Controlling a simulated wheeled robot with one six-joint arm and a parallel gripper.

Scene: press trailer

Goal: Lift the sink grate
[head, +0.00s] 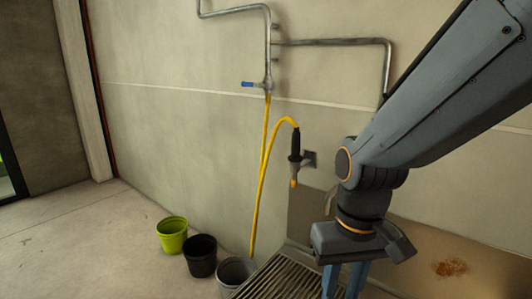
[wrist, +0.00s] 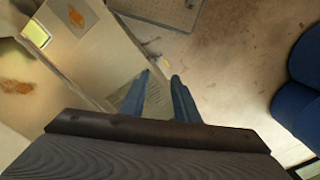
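The sink grate (head: 276,281), a slatted grey metal grid, lies at the bottom middle of the head view, cut off by the frame edge. My gripper (head: 342,284) hangs pointing down to the right of the visible slats, its blue fingers partly cut off. In the wrist view, the two fingers of my gripper (wrist: 161,79) stand apart with nothing between them. A pale finely lined panel, seemingly the grate (wrist: 124,92), shows just left of the fingertips. The fingers do not appear to hold it; their height above it is hard to tell.
A grey bucket (head: 235,272), a black bucket (head: 201,258) and a green bucket (head: 172,236) stand on the floor left of the grate. A yellow hose (head: 260,185) hangs from wall pipes behind. A rusty stain (head: 450,268) marks the panel at right. Floor at left is clear.

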